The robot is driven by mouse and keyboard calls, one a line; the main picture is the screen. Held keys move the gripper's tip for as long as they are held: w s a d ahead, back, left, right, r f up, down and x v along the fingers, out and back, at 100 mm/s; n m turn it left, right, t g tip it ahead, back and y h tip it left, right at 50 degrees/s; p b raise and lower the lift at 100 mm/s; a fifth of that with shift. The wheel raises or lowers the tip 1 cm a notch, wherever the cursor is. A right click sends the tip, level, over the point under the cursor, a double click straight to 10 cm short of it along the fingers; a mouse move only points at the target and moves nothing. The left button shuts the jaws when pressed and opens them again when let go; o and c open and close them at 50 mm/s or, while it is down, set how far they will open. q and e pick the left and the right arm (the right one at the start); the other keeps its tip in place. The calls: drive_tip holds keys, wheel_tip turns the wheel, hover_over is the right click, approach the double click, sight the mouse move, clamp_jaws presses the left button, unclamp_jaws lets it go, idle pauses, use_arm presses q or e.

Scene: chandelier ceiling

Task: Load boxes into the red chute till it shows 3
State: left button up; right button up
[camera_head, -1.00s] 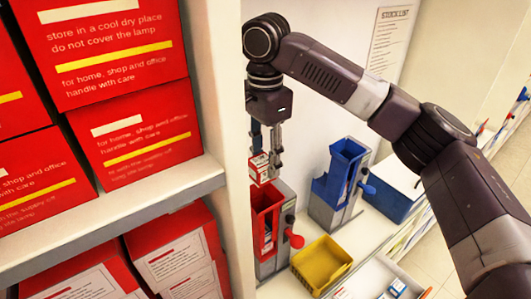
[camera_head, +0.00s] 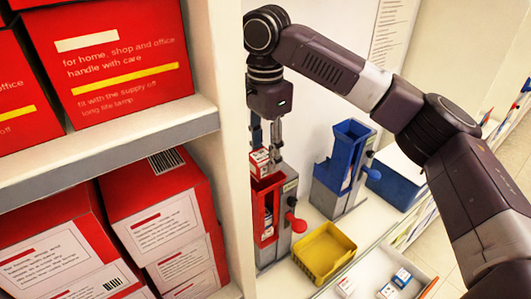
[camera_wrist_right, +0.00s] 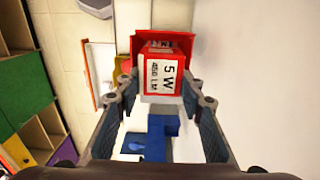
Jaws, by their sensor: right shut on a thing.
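My right gripper (camera_head: 266,146) is shut on a small red and white box (camera_head: 260,162), just above the open top of the red chute (camera_head: 264,199). In the right wrist view the held box (camera_wrist_right: 163,75) reads "5 W" and sits between the fingers, with the red chute (camera_wrist_right: 176,42) behind it. Whether the box touches the chute rim I cannot tell. Something pale shows low in the chute's front opening. The chute has a red lever (camera_head: 297,223); I cannot read any number on it. My left gripper is not in view.
A blue chute (camera_head: 342,172) stands to the right, with a blue bin (camera_head: 397,184) beyond it. A yellow bin (camera_head: 325,254) sits by the red chute. A white tray (camera_head: 424,272) holds a few small boxes. A shelf (camera_head: 120,140) with large red boxes stands close on the left.

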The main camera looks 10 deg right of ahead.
drive_tip(key=shift+f, duration=1.9)
drive_tip(key=o, duration=1.2)
drive_tip(key=shift+o, duration=0.2)
wheel_tip(320, 180, up, 6)
drive_tip(key=p, duration=0.6)
drive_tip(key=shift+p, duration=0.3)
drive_tip(key=shift+r, duration=1)
